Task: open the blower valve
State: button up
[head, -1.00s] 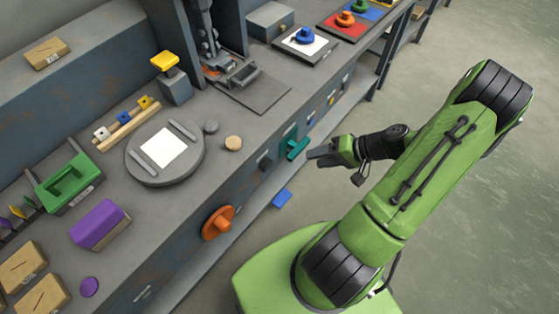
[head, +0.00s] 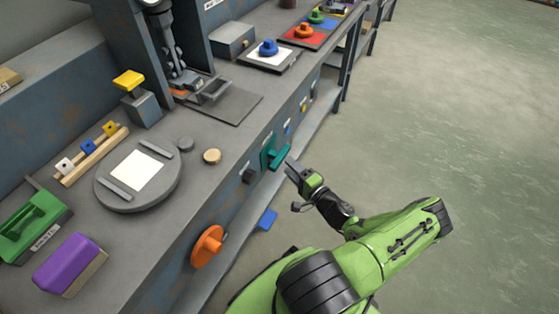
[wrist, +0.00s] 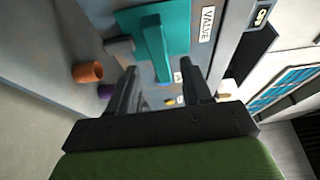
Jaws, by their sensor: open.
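The blower valve is a teal lever (head: 280,157) on a teal plate (head: 267,150) on the bench's front face. In the wrist view the teal lever (wrist: 153,48) stands out from its plate (wrist: 178,25), next to a label reading VALVE (wrist: 207,24). My gripper (head: 290,166) is just in front of the lever, on the aisle side. In the wrist view my gripper (wrist: 160,74) is open, its fingers either side of the lever's near end in the picture. I cannot tell whether they touch it.
An orange handwheel (head: 207,246) and a dark knob (head: 248,176) are on the same front face. A blue piece (head: 267,220) is below. A round plate (head: 115,190) and a purple block (head: 70,262) are on the bench top. The floor on the right is clear.

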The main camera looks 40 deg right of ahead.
aim_at(282, 160)
jog(key=w+b, duration=0.1)
jog(key=w, duration=0.5)
jog(key=shift+d, duration=0.15)
grip_shut()
